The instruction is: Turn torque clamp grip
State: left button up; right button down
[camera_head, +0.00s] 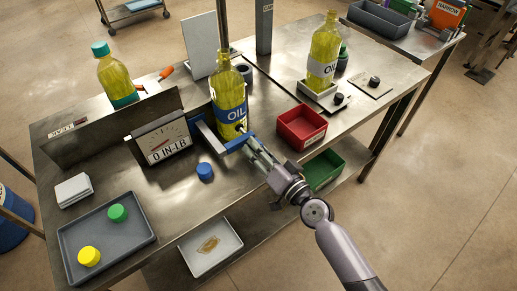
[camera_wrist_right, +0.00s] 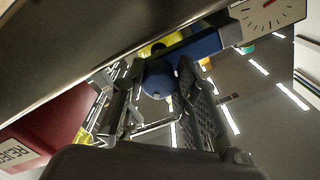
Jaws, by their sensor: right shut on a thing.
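The torque clamp has a white dial gauge (camera_head: 163,141) reading "0 IN-LB" and blue arms (camera_head: 209,138) beside an uncapped yellow oil bottle (camera_head: 230,97) with a blue "OIL" label. The bottle stands upright. My right gripper (camera_head: 246,145) reaches in from the lower right and is shut on the clamp's blue grip at its near right end. In the right wrist view the round blue grip (camera_wrist_right: 158,78) sits between the two dark fingers (camera_wrist_right: 160,95), and part of the gauge (camera_wrist_right: 268,18) shows at top right. My left gripper is out of view.
A blue cap (camera_head: 205,172) lies loose in front of the clamp. A red bin (camera_head: 302,127) is close right of my gripper, with a green bin (camera_head: 324,169) lower. A grey tray (camera_head: 107,237) holds green and yellow caps. Another oil bottle (camera_head: 324,55) stands behind right.

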jog(key=m, duration=0.5)
dwell(1.2)
jog(key=c, duration=1.2)
grip_release()
jog(key=shift+c, duration=0.2)
jog(key=shift+s, duration=0.1)
jog(key=v, duration=1.2)
